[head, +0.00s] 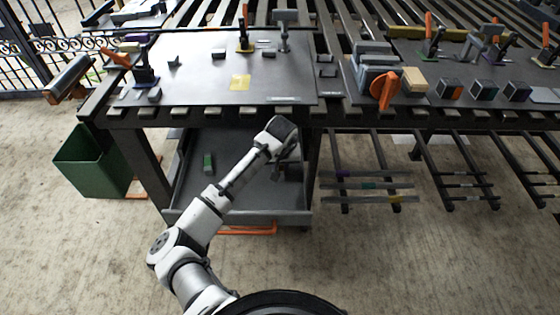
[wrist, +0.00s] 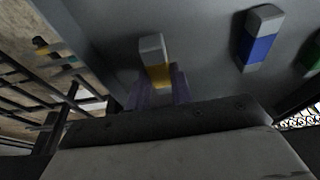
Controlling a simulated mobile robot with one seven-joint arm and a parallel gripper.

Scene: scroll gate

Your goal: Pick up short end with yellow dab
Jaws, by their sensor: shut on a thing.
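The short end with the yellow dab (wrist: 152,50) is a small grey block with a yellow band. In the wrist view it stands between the fingers of my gripper (wrist: 157,90), which are shut on its yellow part. In the head view my gripper (head: 286,165) is low in the grey tray under the table, at its right side. My arm's wrist hides most of that spot, and I cannot make out the yellow-dabbed piece there. Whether the piece touches the tray floor is not clear.
A blue-banded piece (wrist: 260,40) and a green-banded piece (wrist: 312,55) lie in the tray (head: 240,215); the green one also shows in the head view (head: 208,162). The table edge (head: 220,116) overhangs the tray. A green bin (head: 92,165) stands at left.

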